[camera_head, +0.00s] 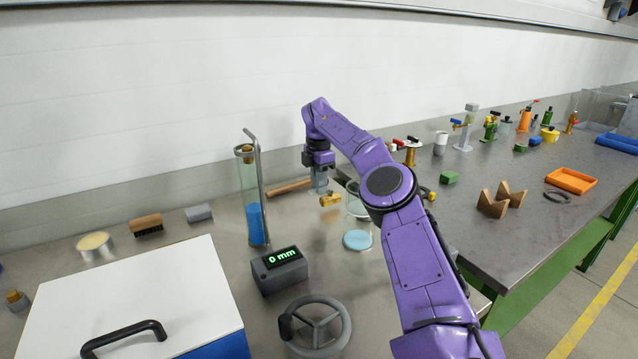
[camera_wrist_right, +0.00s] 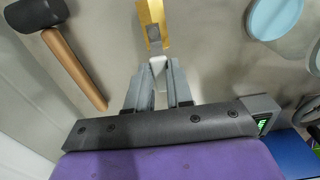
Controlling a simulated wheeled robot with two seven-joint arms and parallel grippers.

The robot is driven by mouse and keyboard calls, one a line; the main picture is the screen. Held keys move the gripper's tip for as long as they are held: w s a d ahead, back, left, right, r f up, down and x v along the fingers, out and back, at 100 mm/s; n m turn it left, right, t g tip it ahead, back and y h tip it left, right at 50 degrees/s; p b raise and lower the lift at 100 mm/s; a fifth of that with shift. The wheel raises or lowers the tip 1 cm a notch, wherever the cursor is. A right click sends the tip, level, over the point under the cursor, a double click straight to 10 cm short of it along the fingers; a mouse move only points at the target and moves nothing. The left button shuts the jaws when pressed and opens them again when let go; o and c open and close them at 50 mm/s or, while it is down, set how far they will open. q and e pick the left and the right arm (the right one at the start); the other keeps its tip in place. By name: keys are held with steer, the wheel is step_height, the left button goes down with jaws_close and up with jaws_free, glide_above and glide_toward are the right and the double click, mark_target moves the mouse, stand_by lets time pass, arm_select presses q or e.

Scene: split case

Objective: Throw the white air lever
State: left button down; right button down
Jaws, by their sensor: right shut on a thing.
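In the right wrist view, a small white lever (camera_wrist_right: 158,67) sits between the fingertips of my right gripper (camera_wrist_right: 159,78), which is shut on it. The lever joins a brass valve body (camera_wrist_right: 152,18) with a grey square part. In the head view the brass body (camera_head: 330,200) shows just beyond my right gripper (camera_head: 320,190), which points down over the near bench. The white lever is hidden there by the gripper. My left gripper is not in view.
A mallet (camera_wrist_right: 72,65) lies beside the gripper. A blue-filled glass tube (camera_head: 255,210), a light-blue disc (camera_head: 358,240), a "0 mm" display box (camera_head: 280,271) and a handwheel (camera_head: 317,325) stand nearby. A white-lidded case (camera_head: 125,290) is at front left. More fittings are on the right bench (camera_head: 520,225).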

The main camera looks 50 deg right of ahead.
steer(key=c, duration=1)
jaws_free()
steer(key=shift+r, duration=0.15)
step_height(320, 180, up, 11)
steer(key=p, duration=0.7)
steer(key=shift+f, duration=0.2)
